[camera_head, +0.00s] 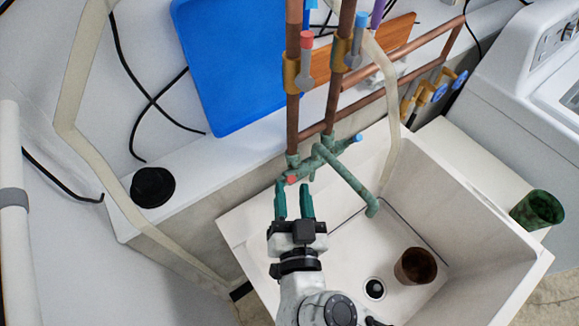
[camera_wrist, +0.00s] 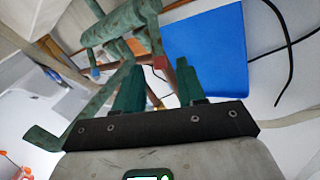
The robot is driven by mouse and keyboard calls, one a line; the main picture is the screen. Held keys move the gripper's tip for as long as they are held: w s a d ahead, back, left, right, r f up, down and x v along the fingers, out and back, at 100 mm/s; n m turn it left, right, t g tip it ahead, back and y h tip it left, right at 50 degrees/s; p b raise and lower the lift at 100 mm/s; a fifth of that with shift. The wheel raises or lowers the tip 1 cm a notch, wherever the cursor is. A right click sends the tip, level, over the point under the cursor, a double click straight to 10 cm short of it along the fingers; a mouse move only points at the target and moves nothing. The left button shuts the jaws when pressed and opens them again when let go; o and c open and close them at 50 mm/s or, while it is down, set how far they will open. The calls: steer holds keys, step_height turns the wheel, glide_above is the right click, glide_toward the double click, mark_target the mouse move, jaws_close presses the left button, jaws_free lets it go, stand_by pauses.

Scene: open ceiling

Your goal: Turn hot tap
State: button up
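The green, worn-looking tap (camera_head: 325,157) stands on copper pipes at the back of the sink, its spout (camera_head: 355,190) reaching over the basin. Its red-tipped hot handle (camera_head: 291,180) is on the left and its blue-tipped handle (camera_head: 357,138) on the right. My gripper (camera_head: 293,192) is open, its two teal fingers apart, with the tips close to the red-tipped handle. I cannot tell whether they touch it. In the wrist view my gripper (camera_wrist: 157,85) shows nothing clamped between its fingers, and the green tap (camera_wrist: 120,30) is beyond them at upper left.
The white sink (camera_head: 480,225) holds a brown cup (camera_head: 415,266) beside the drain (camera_head: 374,288). A green cup (camera_head: 538,209) stands on the right ledge. Copper pipes with valves (camera_head: 297,70) rise behind the tap. A blue board (camera_head: 228,65) leans on the wall; a black round object (camera_head: 152,187) lies left.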

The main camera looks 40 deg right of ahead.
mark_target(286, 180)
steer(key=x, duration=0.5)
steer(key=shift+w+d+p, duration=0.2)
steer(key=shift+w+p, duration=0.1)
jaws_close()
stand_by(0.4)
